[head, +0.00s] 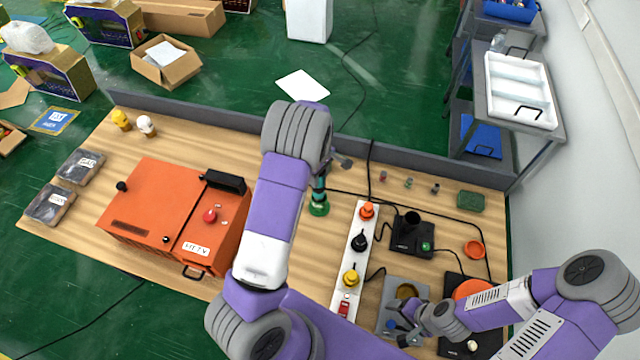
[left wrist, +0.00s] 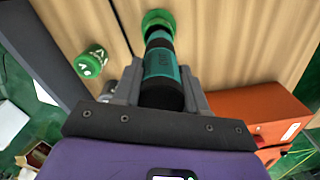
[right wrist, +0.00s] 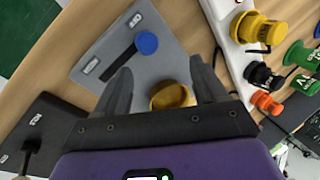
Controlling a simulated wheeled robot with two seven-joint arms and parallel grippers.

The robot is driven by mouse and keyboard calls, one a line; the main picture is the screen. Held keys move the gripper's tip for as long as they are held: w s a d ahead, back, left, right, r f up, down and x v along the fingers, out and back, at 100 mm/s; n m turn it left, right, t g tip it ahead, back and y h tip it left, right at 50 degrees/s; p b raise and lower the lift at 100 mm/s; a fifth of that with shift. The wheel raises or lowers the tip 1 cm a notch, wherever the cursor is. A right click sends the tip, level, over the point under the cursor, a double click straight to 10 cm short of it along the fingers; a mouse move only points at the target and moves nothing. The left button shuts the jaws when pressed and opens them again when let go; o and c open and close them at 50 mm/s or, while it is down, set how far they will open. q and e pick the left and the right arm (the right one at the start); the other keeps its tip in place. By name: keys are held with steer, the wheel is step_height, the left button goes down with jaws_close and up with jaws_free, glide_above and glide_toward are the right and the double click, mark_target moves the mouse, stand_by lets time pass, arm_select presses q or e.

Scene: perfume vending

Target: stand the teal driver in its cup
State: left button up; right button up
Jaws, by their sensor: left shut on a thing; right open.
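The teal driver (left wrist: 162,66) is between the fingers of my left gripper (left wrist: 160,88), which is shut on it. In the head view the driver (head: 319,188) looks about upright, partly behind my left arm. A green round cup-like base (head: 318,209) is directly below it, and it also shows at the driver's far end in the left wrist view (left wrist: 158,20). I cannot tell whether the driver's end is inside it or just above. My left gripper (head: 338,162) is mostly hidden in the head view. My right gripper (right wrist: 160,92) is open over a grey plate.
A gold ring-shaped cup (right wrist: 172,96) shows between my right fingers on the grey plate (right wrist: 112,60). A white strip (head: 347,270) with orange, black and yellow knobs stands right of the driver. An orange box (head: 160,205) is to the left. A green marked cylinder (left wrist: 92,62) is nearby.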

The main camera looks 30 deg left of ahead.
arm_select(q)
steer(key=shift+w+f, duration=0.1)
steer(key=shift+f, duration=0.55)
arm_select(e)
steer(key=shift+w, duration=0.1)
arm_select(q)
step_height(320, 180, down, 3)
steer(key=shift+f+b, duration=0.1)
steer(key=shift+b, duration=0.35)
arm_select(e)
steer(key=shift+f, duration=0.45)
arm_select(q)
steer(key=shift+w, duration=0.1)
steer(key=shift+f, duration=0.2)
arm_select(e)
steer(key=shift+f, duration=0.25)
arm_select(q)
steer(key=o, duration=0.7)
steer(key=shift+f, duration=0.1)
steer(key=o, duration=0.5)
steer(key=shift+c, duration=0.2)
